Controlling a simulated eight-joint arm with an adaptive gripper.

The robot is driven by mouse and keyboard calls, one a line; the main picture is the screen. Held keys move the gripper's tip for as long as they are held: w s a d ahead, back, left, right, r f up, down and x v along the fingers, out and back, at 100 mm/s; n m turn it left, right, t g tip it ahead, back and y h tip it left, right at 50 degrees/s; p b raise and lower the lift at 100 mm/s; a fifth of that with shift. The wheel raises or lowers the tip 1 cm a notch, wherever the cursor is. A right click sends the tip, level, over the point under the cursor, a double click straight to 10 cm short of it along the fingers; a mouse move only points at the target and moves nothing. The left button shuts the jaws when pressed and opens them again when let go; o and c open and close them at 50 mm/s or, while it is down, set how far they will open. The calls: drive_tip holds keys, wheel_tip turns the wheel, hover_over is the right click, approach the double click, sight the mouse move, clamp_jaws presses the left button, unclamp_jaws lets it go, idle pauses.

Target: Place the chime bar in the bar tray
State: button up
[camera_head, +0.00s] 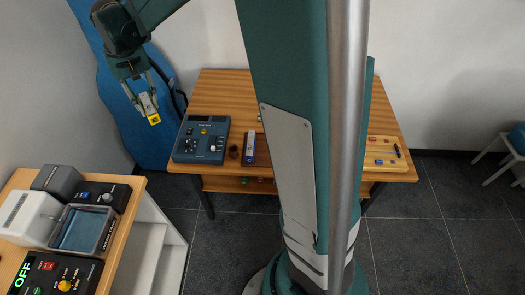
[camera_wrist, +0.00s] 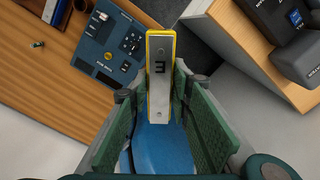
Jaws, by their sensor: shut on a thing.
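My gripper (camera_head: 145,97) is shut on the chime bar (camera_head: 149,108), a silver bar with yellow edges, and holds it in the air at upper left in the head view. In the wrist view the bar (camera_wrist: 160,70) stands out beyond the fingers, with a dark mark like an E or 3 and a hole near each end. The fingers cover the sides of its near end. A grey-rimmed tray with a blue-grey inside (camera_head: 103,238), seemingly the bar tray, sits on the left wooden counter and looks empty. The bar is well apart from it.
Around the tray stand a white box (camera_head: 28,217), a dark grey box (camera_head: 57,181), a black knobbed unit (camera_head: 101,194) and a panel reading OFF (camera_head: 55,272). A wooden table (camera_head: 222,83) holds a blue control box (camera_head: 201,139). A blue case (camera_head: 112,75) leans behind my gripper.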

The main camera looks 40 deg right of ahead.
drive_tip(key=s+d+m+b, duration=0.1)
drive_tip(key=s+d, duration=0.2)
drive_tip(key=d, duration=0.4)
drive_tip(key=s+d+f+m, duration=0.1)
drive_tip(key=s+d, duration=0.2)
drive_tip(key=d, duration=0.3)
drive_tip(key=s+d+m+b, duration=0.1)
drive_tip(key=s+d+m, duration=0.1)
drive_tip(key=s+d, duration=0.35)
drive_tip(key=m+b, duration=0.1)
drive_tip(key=m, duration=0.2)
hover_over(266, 150)
wheel_tip(266, 150, down, 2)
wheel_tip(266, 150, down, 14)
drive_tip(key=shift+f, duration=0.2)
drive_tip(key=shift+w+f, duration=0.1)
drive_tip(key=shift+f+b, duration=0.65)
drive_tip(key=shift+f, duration=2.15)
drive_tip(key=shift+f+b, duration=0.4)
drive_tip(key=shift+f, duration=1.65)
drive_tip(key=shift+f, duration=0.2)
